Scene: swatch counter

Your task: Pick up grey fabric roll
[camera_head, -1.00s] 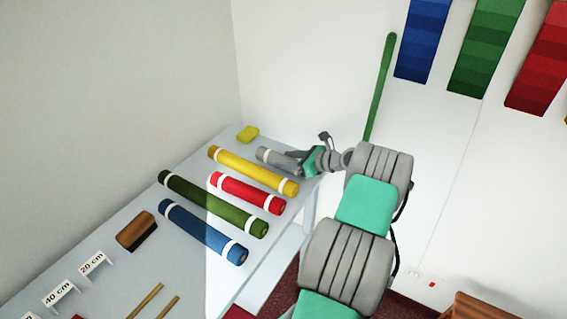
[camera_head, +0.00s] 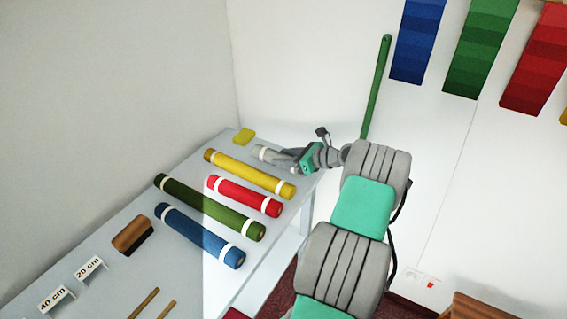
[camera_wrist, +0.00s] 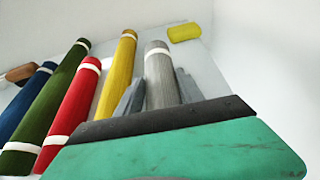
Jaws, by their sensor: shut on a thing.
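The grey fabric roll (camera_head: 264,153) lies at the far end of the table, beyond the yellow roll, with a white band near its far end. My gripper (camera_head: 286,157) is at its near part and partly covers it. In the wrist view the grey roll (camera_wrist: 159,75) runs between the two grey fingers of my gripper (camera_wrist: 156,96), one on each side. The fingers are shut on the roll. Its near end is hidden behind my gripper's body. I cannot tell whether it is clear of the table.
A yellow roll (camera_head: 247,173), a red roll (camera_head: 243,196), a green roll (camera_head: 208,207) and a blue roll (camera_head: 198,236) lie beside it. A yellow block (camera_head: 244,136) sits at the far corner. A brown brush (camera_head: 133,233) lies to the left. Walls stand behind the table.

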